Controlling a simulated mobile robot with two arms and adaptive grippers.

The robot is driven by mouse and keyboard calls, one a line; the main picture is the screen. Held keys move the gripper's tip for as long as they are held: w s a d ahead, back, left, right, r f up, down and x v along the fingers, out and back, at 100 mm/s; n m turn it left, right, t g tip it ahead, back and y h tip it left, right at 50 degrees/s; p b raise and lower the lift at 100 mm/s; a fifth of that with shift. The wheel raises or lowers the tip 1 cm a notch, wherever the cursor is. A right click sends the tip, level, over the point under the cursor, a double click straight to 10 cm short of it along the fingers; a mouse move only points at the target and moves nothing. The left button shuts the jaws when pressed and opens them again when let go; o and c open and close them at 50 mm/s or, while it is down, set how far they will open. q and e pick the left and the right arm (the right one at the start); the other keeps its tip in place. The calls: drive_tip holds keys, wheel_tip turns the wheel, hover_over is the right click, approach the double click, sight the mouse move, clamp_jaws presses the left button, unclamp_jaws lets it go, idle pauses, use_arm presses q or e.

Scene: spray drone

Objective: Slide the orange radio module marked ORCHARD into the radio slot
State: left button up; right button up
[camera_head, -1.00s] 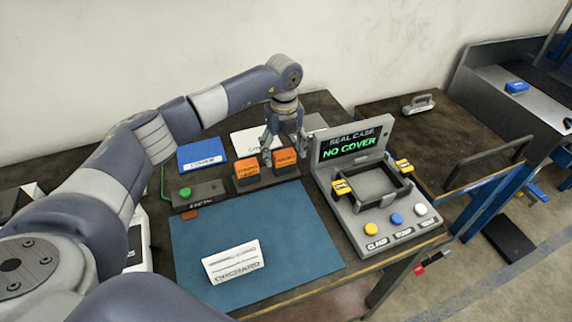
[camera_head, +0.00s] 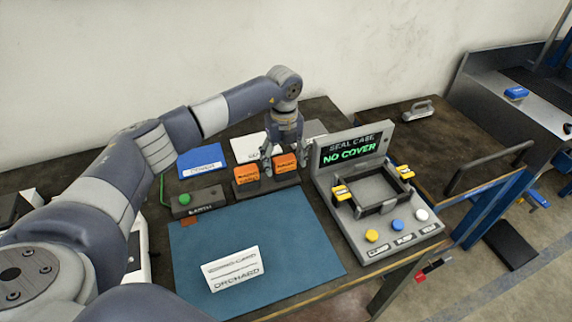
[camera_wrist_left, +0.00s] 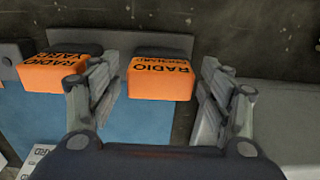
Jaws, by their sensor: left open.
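Two orange radio modules sit side by side in a dark rack (camera_head: 262,187) at the back of the table. The right one (camera_head: 286,164) reads RADIO, with a second word hard to read, seemingly ORCHARD; it also shows in the left wrist view (camera_wrist_left: 160,80). The left one (camera_head: 246,174) has a different second word, unclear (camera_wrist_left: 52,76). My left gripper (camera_head: 284,156) is open, pointing down over the right module. In the wrist view its fingers (camera_wrist_left: 158,95) stand on either side of that module, apart from it. I cannot make out the radio slot. My right gripper is not in view.
A grey SEAL CASE station (camera_head: 325,196) with a screen reading NO COVER, a dark frame and buttons stands to the right. A white ORCHARD card (camera_head: 233,269) stands on the blue mat (camera_head: 290,245). A green-buttoned box (camera_head: 190,203) and blue cover (camera_head: 200,158) are left.

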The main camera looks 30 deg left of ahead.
sight(285, 158)
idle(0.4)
use_arm(q)
drive_tip(key=c, duration=1.4)
drive_tip(key=shift+r, duration=0.2)
drive_tip(key=shift+r+p, duration=2.1)
drive_tip(key=shift+r, duration=0.75)
